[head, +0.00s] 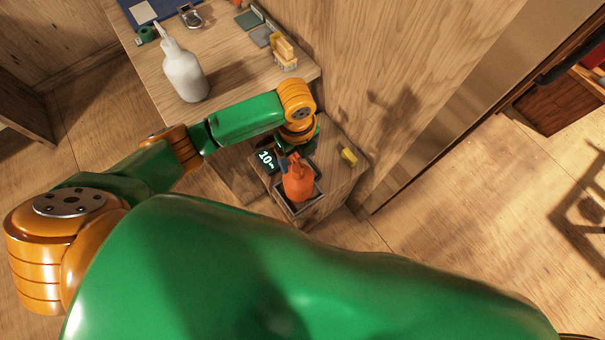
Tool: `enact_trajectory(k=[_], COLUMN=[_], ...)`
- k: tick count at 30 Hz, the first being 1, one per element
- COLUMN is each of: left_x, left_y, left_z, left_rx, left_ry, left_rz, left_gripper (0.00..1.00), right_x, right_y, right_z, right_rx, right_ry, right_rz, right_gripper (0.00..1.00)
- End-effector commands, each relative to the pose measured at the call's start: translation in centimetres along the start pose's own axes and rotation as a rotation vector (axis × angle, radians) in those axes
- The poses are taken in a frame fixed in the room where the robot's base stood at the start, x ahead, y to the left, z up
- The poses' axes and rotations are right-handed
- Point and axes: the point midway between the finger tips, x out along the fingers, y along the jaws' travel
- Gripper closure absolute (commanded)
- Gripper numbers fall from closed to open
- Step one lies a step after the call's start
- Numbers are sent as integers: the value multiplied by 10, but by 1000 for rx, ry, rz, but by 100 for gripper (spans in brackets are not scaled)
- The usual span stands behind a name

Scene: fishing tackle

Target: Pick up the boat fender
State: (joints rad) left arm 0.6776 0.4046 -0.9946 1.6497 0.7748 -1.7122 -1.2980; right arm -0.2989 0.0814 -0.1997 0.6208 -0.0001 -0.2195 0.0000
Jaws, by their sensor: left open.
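An orange, rounded object that looks like the boat fender (298,184) stands upright in a dark, shallow tray (311,203) on a small wooden stand. My left arm reaches in from the left, and its gripper (291,160) points down at the upper end of the fender. The gripper is open. Its fingers are small and partly hidden by my wrist and the fender, so I cannot tell whether they touch it. My right gripper is not in view.
A white bottle (184,75) and a brush (285,53) stand on the bench behind. A wooden wall rises at the right.

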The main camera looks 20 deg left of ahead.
Motion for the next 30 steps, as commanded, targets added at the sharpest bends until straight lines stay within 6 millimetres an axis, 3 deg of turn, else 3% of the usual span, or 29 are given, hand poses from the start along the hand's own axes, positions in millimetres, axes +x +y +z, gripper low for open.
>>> enact_trajectory(k=[10,18,20,27,30], left_x=[60,67,67,66,66], left_y=[-4,-5,-5,-5,-5], left_z=[9,9,9,9,9], left_rx=[-2,-2,-2,-3,-3], left_ry=[1,-1,-1,-1,-1], left_rz=[4,-1,-1,-1,-1], left_gripper=[18,18,31,96,100], right_x=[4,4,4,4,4], right_y=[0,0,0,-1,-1], right_z=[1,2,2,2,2], right_rx=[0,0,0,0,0], right_ry=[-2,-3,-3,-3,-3], right_rz=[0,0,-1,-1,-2], right_gripper=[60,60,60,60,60])
